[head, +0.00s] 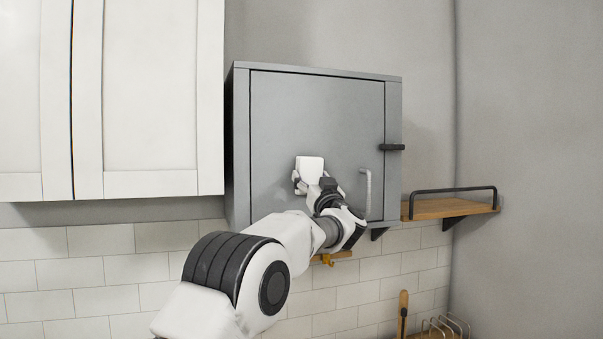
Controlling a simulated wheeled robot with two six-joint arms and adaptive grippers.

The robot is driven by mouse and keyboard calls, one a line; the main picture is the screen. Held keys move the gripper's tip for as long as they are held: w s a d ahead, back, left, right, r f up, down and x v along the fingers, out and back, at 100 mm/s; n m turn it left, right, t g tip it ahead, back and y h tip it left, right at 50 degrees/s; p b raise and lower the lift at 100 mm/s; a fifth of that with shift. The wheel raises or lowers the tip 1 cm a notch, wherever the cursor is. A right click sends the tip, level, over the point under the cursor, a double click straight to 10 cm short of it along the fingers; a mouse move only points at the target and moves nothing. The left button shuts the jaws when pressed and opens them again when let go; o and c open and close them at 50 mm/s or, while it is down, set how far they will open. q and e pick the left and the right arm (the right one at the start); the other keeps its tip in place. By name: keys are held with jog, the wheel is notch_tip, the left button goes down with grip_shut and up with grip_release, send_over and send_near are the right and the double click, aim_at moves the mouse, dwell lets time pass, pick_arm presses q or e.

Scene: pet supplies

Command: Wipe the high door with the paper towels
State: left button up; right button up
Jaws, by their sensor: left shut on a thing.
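The high door (300,115) is the flat grey front of a wall cabinet in the head view. It looks shut, with a pale vertical handle (367,192) at its lower right and a dark latch (391,147) at its right edge. My left gripper (309,182) is in front of the door's lower middle, shut on the white paper towels (310,167). The towels overlap the door in the picture; I cannot tell whether they touch it. My left forearm hides the cabinet's lower edge in part. My right gripper is not in view.
White cupboards (150,100) hang to the left of the grey cabinet. A wooden shelf with a dark rail (450,207) is at the right. A wire rack (446,326) and a wooden-handled thing (403,312) stand below at the lower right. A grey wall closes the right side.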

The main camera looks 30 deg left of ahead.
aim_at(279, 173)
pick_arm(q)
jog(key=b, duration=0.5)
jog(key=shift+w+d+f, duration=0.25)
jog(key=shift+w+d, duration=0.1)
jog(key=shift+w, duration=0.05)
jog(key=shift+s+a+r, duration=0.15)
jog(key=shift+s+a, duration=0.05)
jog(key=shift+s, duration=0.1)
jog(key=s+a+b, duration=0.2)
jog(key=shift+s+b, duration=0.1)
jog(key=shift+b, duration=0.3)
jog(key=shift+s+a+b, duration=0.7)
jog(key=shift+s, duration=0.1)
jog(key=shift+s+a+b, duration=0.65)
jog(key=shift+s+a, duration=0.2)
jog(key=shift+s, duration=0.1)
jog(key=shift+s+a+r, duration=0.1)
jog(key=shift+s, duration=0.1)
